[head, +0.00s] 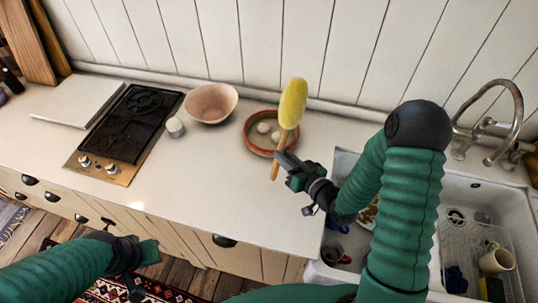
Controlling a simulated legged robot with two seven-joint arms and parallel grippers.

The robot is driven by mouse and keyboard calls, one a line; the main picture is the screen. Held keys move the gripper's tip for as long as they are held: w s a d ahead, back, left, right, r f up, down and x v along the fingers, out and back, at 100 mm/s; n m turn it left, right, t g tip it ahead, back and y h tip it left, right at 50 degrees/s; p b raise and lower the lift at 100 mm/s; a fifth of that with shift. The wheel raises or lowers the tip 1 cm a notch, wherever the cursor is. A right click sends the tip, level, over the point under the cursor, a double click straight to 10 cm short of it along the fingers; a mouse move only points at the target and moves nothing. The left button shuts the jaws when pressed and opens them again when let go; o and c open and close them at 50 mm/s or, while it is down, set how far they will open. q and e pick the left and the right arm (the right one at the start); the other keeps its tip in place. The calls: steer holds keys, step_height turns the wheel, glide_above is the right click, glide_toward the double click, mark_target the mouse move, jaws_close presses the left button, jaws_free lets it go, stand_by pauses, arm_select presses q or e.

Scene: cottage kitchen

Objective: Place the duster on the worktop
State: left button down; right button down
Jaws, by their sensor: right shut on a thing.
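The duster (291,104) has a fluffy yellow head and a wooden handle. My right gripper (281,160) is shut on the handle and holds the duster nearly upright, head up, in front of a round red-rimmed dish. The white worktop (205,185) runs along the wall between the hob and the sink. I cannot tell how high the handle's lower end is above the worktop. My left gripper (150,252) is low at the front left, before the cabinet fronts. Its fingers are too unclear to tell open from shut.
The red-rimmed dish (247,143) holds pale round things. A pink bowl (211,103) and a small white jar (175,127) stand farther left, by the black hob (128,122). The sink (455,186) with dishes is at right. The front middle worktop is clear.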

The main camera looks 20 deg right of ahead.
steer(key=shift+w+a+p, duration=0.3)
steer(key=shift+w+a, duration=0.45)
steer(key=shift+w, duration=0.35)
steer(key=w+f, duration=0.1)
steer(key=f, duration=0.1)
steer(key=w+a+f+p, duration=0.1)
steer(key=f, duration=0.1)
steer(key=shift+w+a, duration=0.1)
steer(key=shift+a, duration=0.1)
steer(key=c, duration=1.5)
jaws_free()
steer(key=shift+c, duration=0.2)
steer(key=shift+o, duration=1)
